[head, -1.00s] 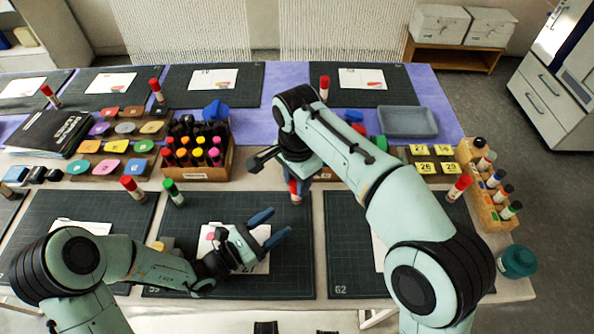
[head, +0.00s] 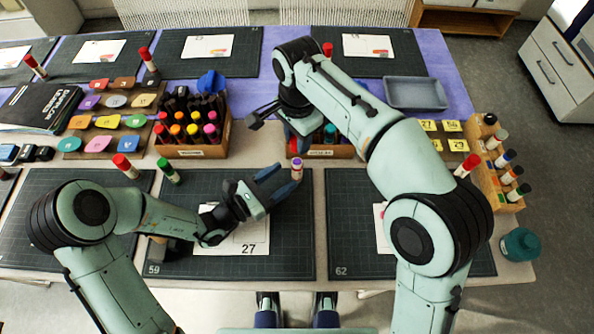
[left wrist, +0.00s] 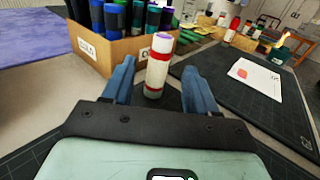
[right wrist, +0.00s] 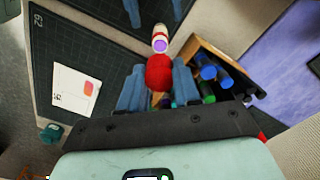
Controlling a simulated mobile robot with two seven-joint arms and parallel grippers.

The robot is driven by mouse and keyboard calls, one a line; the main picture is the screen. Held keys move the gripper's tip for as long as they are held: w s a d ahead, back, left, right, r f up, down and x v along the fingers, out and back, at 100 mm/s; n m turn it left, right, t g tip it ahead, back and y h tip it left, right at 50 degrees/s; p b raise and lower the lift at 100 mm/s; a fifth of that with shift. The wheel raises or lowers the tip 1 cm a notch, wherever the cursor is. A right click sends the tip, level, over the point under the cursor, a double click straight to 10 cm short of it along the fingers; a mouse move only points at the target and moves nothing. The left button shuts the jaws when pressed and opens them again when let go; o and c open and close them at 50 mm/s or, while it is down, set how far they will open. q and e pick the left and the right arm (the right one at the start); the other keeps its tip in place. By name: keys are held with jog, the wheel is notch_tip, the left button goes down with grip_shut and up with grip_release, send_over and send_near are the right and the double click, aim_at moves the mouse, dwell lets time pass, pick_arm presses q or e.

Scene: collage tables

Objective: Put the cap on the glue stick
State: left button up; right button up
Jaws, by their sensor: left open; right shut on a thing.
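The glue stick (head: 297,168) stands upright, uncapped, near the far edge of the middle mat. Its purple top and white body with red bands show in the left wrist view (left wrist: 158,68). My left gripper (head: 279,181) is open, its fingers pointing at the stick; in the left wrist view the stick appears between the fingertips. My right gripper (right wrist: 159,84) is shut on the red cap (right wrist: 159,72), which is apart from the stick. In the right wrist view the stick (right wrist: 160,40) lies just beyond the cap. The head view mostly hides the cap behind my right arm.
A cardboard box of dark markers (left wrist: 115,42) stands close behind the stick. Another marker box (head: 190,150) is further left. A red-capped stick (head: 125,166) and a green-capped one (head: 168,171) stand left. A card (head: 245,238) lies on the middle mat.

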aim_at(293, 171)
pick_arm(q)
jog(key=x, duration=0.5)
jog(key=shift+w+d, duration=0.2)
jog(key=shift+d, duration=0.05)
grip_shut()
pick_arm(e)
jog(key=shift+f, duration=2.5)
